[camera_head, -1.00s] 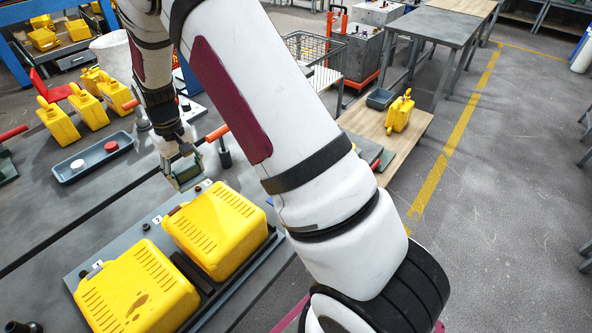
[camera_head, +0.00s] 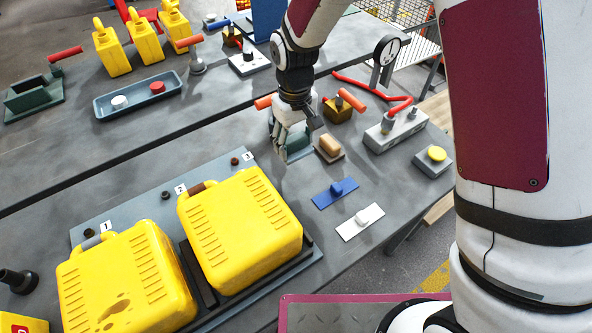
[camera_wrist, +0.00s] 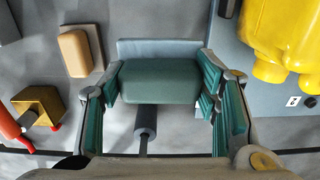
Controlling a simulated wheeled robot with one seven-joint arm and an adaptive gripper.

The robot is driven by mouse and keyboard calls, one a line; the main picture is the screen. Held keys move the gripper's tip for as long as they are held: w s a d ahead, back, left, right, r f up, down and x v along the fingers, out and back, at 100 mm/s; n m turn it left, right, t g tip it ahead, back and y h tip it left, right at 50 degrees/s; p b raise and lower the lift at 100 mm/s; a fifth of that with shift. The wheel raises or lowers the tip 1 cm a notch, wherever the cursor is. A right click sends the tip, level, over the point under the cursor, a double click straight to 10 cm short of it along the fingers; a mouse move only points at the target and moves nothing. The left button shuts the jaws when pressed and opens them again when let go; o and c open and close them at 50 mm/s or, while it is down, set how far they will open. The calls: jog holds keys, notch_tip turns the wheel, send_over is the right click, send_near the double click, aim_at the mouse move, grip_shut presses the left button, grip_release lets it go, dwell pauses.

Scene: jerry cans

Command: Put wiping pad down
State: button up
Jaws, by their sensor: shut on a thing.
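The wiping pad is a dark green block with a pale blue-grey face (camera_wrist: 158,82). It sits between the fingers of my gripper (camera_wrist: 160,85) in the wrist view, with a finger against each end. In the head view my gripper (camera_head: 292,138) points down over the bench, and the pad (camera_head: 299,146) shows partly behind the fingers. The pad is at or just above the bench top; I cannot tell whether it touches. A tan block on a brown base (camera_head: 329,148) lies just right of it.
A blue pad (camera_head: 335,193) and a white pad (camera_head: 361,222) lie in front right. Some bare bench (camera_head: 285,182) lies in front of the gripper.

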aim_at(294, 175)
jog(key=f, duration=0.9)
jog(key=shift+s+a+f+p, duration=0.1)
jog(key=shift+a+p, duration=0.1)
jog(key=shift+p, duration=0.15)
jog(key=shift+f, duration=0.2)
jog(key=o, duration=1.1)
